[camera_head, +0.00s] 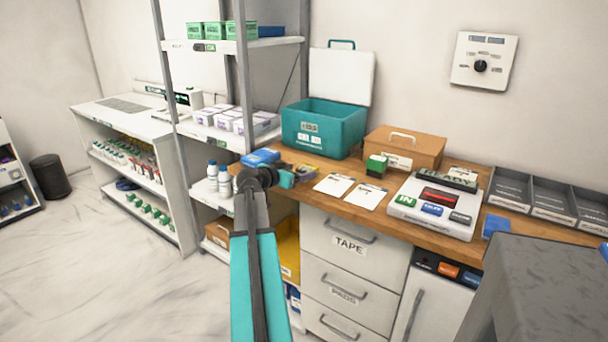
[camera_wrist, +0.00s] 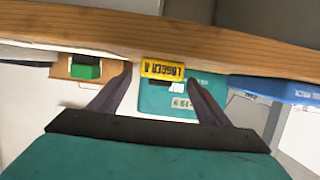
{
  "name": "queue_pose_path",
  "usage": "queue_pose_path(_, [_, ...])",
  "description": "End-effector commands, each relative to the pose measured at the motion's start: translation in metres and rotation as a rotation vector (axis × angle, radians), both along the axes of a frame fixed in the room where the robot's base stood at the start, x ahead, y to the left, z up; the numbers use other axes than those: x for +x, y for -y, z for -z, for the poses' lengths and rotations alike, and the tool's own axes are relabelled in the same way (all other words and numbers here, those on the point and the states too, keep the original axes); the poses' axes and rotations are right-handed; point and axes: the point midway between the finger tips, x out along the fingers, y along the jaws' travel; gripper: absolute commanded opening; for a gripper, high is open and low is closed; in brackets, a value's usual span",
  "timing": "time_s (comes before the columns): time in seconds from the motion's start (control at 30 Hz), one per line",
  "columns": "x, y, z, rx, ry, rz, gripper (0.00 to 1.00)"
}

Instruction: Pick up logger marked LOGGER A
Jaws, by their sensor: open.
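The logger marked LOGGER A (camera_wrist: 163,69) shows its yellow label upside down in the wrist view, against the edge of the wooden counter (camera_wrist: 230,50). My gripper (camera_wrist: 160,78) is open, with one dark finger on each side of the logger in the picture. The logger lies between or just beyond the fingertips; I cannot tell which, and no contact is clear. In the head view my gripper (camera_head: 288,179) is at the counter's left end, its fingers mostly hidden.
A teal box (camera_head: 322,130) with its lid raised stands behind. A blue packet (camera_head: 261,157) lies close by. White cards (camera_head: 334,184), a green-topped block (camera_head: 376,166) and a wooden box (camera_head: 422,150) stand to the right. The shelf post (camera_head: 243,80) rises at left.

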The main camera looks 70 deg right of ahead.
Motion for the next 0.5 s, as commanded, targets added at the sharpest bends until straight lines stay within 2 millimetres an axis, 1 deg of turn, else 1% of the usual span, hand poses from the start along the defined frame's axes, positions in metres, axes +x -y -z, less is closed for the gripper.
queue_pose_path(0.3, [-0.006, 0.033, 0.011, 0.000, -0.001, 0.001, 0.70])
queue_pose_path(0.4, [-0.009, 0.040, 0.013, 0.000, -0.001, 0.001, 0.70])
queue_pose_path(0.5, [-0.010, 0.043, 0.015, -0.001, -0.001, 0.000, 0.70])
